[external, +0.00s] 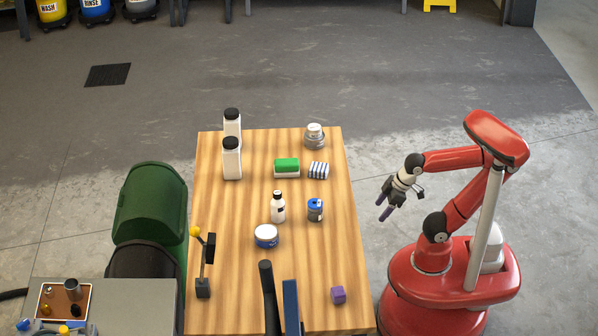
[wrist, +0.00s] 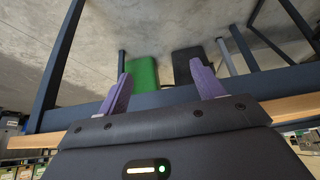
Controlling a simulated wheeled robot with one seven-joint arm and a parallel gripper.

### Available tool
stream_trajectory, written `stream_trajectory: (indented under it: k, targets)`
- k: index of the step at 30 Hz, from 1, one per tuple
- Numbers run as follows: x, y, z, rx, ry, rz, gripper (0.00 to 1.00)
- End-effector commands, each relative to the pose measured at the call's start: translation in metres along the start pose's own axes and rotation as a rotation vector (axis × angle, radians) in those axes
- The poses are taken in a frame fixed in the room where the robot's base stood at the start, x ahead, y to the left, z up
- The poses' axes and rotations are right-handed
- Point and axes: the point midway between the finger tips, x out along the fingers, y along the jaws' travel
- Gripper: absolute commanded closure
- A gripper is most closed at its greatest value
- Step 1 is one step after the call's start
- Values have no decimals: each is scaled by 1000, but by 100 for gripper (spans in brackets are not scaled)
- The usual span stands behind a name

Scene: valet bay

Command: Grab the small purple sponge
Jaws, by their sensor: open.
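The small purple sponge (external: 338,295) is a small cube lying on the wooden table (external: 225,300), near its front right corner. My gripper (external: 384,207) is off the right side of the table, in front of my red arm, apart from the sponge and farther back than it. The sponge does not show in the wrist view.
Left of the sponge stand a dark upright handle (external: 268,295) and a blue upright piece (external: 291,305). Farther back are a white jar (external: 266,237), a white bottle (external: 278,208), a blue can (external: 315,210) and a green sponge (external: 287,164). The table's right strip is mostly clear.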

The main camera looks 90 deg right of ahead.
Motion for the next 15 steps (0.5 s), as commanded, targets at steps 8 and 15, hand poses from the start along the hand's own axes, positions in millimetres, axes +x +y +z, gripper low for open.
stream_trajectory:
  k: [8, 15]
  targets:
    - [-119, 0, -66, 0, 7, 0, 33]
    - [-180, -14, -121, -24, -17, -2, 33]
